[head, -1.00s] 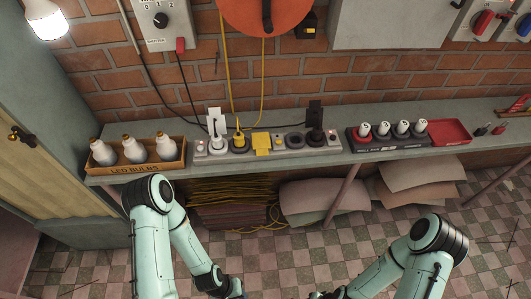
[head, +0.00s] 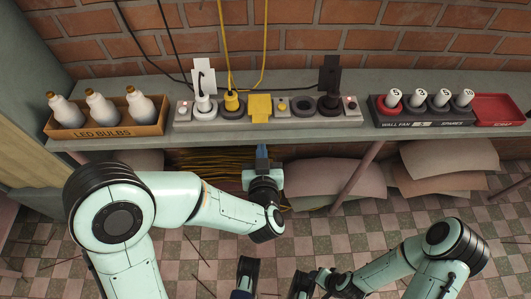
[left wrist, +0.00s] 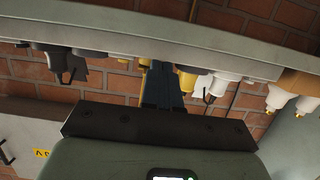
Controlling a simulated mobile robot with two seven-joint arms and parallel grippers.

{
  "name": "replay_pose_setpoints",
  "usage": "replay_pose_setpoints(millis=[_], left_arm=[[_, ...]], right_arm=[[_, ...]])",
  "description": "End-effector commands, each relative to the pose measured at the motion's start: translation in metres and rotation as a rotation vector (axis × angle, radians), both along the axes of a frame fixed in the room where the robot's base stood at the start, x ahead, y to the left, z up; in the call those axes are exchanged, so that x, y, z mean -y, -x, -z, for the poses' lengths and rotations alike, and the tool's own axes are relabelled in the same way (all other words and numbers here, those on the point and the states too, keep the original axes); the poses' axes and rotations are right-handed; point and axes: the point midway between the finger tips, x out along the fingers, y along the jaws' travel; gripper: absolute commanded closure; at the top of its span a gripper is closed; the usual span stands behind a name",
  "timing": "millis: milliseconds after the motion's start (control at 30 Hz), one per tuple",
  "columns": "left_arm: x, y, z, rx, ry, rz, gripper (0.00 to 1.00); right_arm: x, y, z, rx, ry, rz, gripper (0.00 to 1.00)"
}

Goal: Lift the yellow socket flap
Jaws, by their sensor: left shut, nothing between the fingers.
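The yellow socket flap (head: 260,107) lies on the socket strip (head: 208,122), right of the yellow plug (head: 232,101). It looks closed. My left gripper (head: 262,151) is shut and empty, below the bench's front edge, under the flap and apart from it. In the left wrist view the blue fingers (left wrist: 162,84) point toward the strip's underside, and a little yellow shows beside them; they hide most of the flap there.
A white plug (head: 204,103) and a black plug (head: 328,101) stand in the strip. The LED bulb box (head: 107,131) is at left, the fuse tray (head: 420,119) and a red tray (head: 498,108) at right. The bench edge (head: 215,139) lies between gripper and strip.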

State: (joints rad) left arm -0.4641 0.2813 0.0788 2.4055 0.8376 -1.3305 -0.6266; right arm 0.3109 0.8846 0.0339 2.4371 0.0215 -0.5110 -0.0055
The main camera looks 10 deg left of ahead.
Motion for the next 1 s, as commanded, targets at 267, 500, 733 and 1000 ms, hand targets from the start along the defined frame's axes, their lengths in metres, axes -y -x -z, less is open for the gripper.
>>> replay_pose_setpoints(millis=[267,500,733,1000], left_arm=[[-0.006,-0.019,-0.005,0.001,0.001,-0.001,1.0],[-0.01,-0.036,-0.007,0.001,0.002,0.0,1.0],[-0.012,-0.041,-0.008,-0.001,0.002,0.002,1.0],[-0.012,-0.041,-0.008,-0.002,0.001,0.002,1.0]], right_arm=[[0.0,0.0,-0.002,0.0,0.0,0.0,0.49],[0.0,0.0,-0.001,0.002,0.001,0.001,0.49],[0.0,-0.001,-0.001,0.002,0.001,0.001,0.49],[0.0,-0.001,-0.001,0.002,0.001,0.001,0.49]])
